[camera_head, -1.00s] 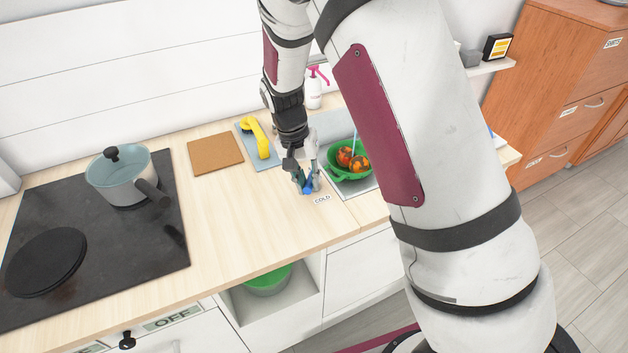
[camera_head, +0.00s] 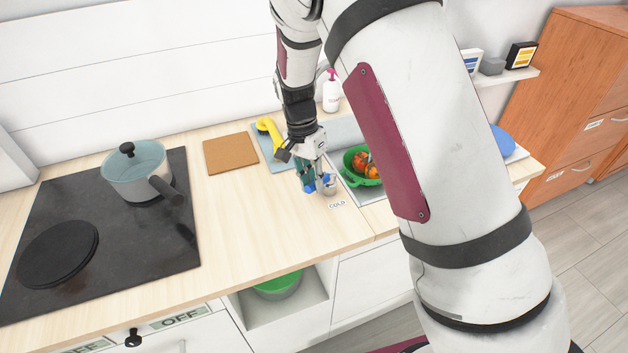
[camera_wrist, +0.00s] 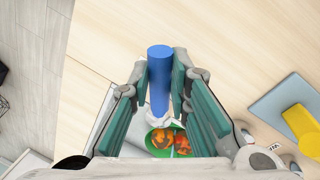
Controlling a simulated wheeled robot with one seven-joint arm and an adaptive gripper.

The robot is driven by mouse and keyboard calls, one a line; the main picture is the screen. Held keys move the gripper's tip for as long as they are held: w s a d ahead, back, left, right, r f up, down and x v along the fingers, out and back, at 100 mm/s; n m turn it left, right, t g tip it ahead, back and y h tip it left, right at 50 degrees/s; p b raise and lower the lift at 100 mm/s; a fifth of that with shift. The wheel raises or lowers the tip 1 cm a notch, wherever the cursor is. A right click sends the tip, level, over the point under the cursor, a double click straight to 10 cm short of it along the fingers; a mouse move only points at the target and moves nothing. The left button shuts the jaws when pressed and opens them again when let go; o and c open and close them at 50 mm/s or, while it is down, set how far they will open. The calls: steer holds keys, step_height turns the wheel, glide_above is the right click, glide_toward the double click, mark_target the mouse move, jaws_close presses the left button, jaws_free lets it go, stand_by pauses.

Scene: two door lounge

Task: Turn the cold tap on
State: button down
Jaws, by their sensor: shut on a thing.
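The cold tap's blue handle (camera_wrist: 160,78) stands between the two teal finger pads of my gripper (camera_wrist: 165,85) in the wrist view. My gripper is shut on it. In the head view my gripper (camera_head: 316,183) is low over the counter beside the sink, with bits of the blue handle (camera_head: 309,188) showing around the fingers. The white label reading COLD (camera_head: 337,204) lies on the counter just in front. The fingers hide much of the tap in the head view.
A green colander (camera_head: 352,173) with orange-red produce sits in the sink at the right. A yellow object (camera_head: 270,133) lies on a blue board behind my gripper, beside a brown board (camera_head: 230,153). A pot (camera_head: 137,176) stands on the black hob at the left.

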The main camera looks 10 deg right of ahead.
steer(key=c, duration=1.5)
jaws_free()
steer(key=shift+r, duration=0.1)
steer(key=shift+w+a+r, duration=0.25)
steer(key=shift+w+r, duration=0.05)
steer(key=shift+r, duration=1.65)
steer(key=shift+w+a+r, duration=0.2)
steer(key=shift+w+r, duration=0.1)
steer(key=shift+r, duration=1.65)
steer(key=shift+w+a+r, duration=0.25)
steer(key=shift+w+r, duration=0.05)
steer(key=shift+r, duration=1.65)
